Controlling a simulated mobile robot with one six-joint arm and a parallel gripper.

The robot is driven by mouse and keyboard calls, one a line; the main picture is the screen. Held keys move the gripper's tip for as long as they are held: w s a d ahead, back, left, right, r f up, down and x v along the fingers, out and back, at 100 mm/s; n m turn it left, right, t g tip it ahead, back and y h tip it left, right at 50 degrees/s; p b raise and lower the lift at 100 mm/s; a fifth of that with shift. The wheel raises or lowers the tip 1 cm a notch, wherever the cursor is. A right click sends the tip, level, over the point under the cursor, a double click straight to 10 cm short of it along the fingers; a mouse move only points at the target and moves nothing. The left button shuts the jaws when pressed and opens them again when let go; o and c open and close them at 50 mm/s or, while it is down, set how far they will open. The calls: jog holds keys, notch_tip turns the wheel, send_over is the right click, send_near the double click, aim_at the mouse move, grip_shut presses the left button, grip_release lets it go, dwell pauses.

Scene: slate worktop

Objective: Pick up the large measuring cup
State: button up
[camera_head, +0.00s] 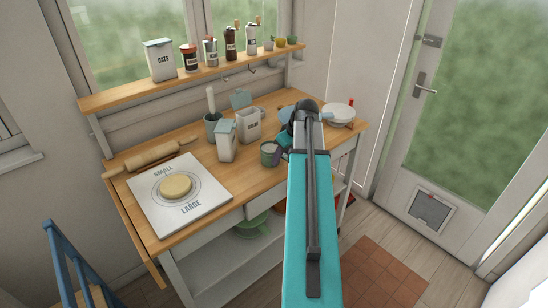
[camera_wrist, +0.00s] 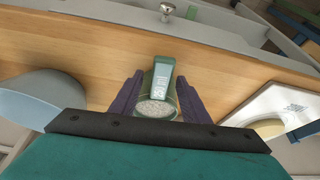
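A green cup filled with pale grain, which I take for the large measuring cup (camera_wrist: 163,72), is in the middle of the wrist view. Its flat handle bears white lettering, too small to read, and points up the picture. In the head view the cup (camera_head: 267,148) stands on the wooden worktop near the front edge. My gripper (camera_wrist: 160,88) has one purple finger on each side of the cup, and the fingers are spread apart. In the head view my gripper (camera_head: 281,149) is at the cup's right, partly covering it. Contact between fingers and cup is unclear.
A white board (camera_head: 206,205) with dough (camera_head: 176,187) and a rolling pin (camera_head: 151,158) lie left. A blue bowl (camera_wrist: 40,98) is beside my gripper, and a white pan (camera_head: 338,115) is at the right end.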

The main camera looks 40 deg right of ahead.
grip_shut()
jog(key=shift+r, duration=0.1)
jog(key=shift+r+b, duration=0.85)
jog(key=shift+r, duration=0.85)
jog(key=s+a+r+b, duration=0.1)
jog(key=s+a+b, duration=0.7)
jog(key=s+b, duration=0.3)
jog(key=shift+s+a+b, duration=0.35)
jog(key=shift+s+b, duration=0.05)
jog(key=shift+s, duration=0.7)
jog(key=shift+r, duration=0.2)
